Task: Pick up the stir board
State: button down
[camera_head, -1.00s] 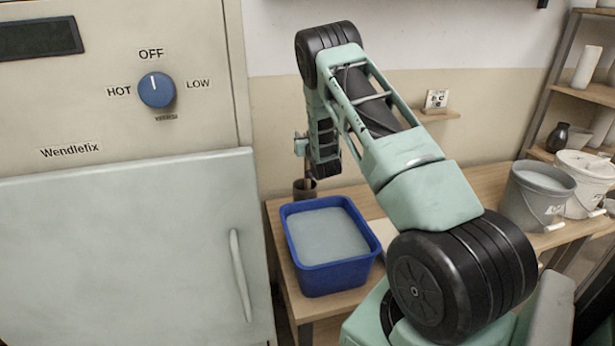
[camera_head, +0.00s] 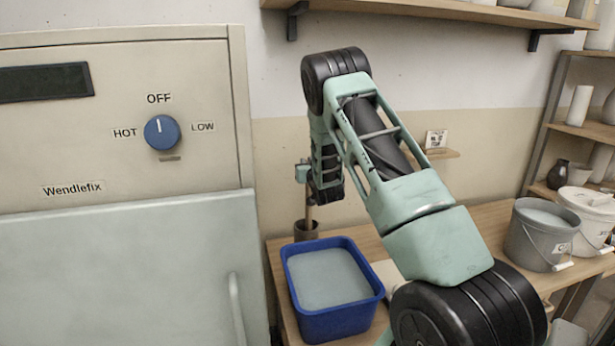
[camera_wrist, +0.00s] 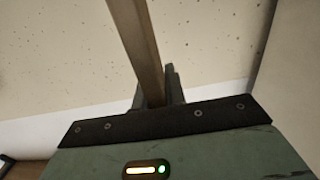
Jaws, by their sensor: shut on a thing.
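The stir board is a flat wooden strip (camera_wrist: 137,45). My gripper (camera_wrist: 158,88) is shut on it in the wrist view, and the strip runs up out of that picture. In the head view, a short brown length of the board (camera_head: 308,214) shows below my gripper, just above a dark pot (camera_head: 306,231) on the wooden bench. Whether its lower end is still inside the pot I cannot tell. My fingers are too small to make out in the head view.
A blue tub (camera_head: 338,325) of pale liquid stands in front of the pot. A grey bucket (camera_head: 540,240) and a white bucket (camera_head: 590,205) stand at the right. A kiln-like cabinet (camera_head: 110,270) fills the left. A wall shelf (camera_head: 430,12) hangs above.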

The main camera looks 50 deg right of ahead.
notch_tip(320, 180, up, 16)
jog(key=shift+f, duration=0.15)
dwell(0.5)
dwell(0.4)
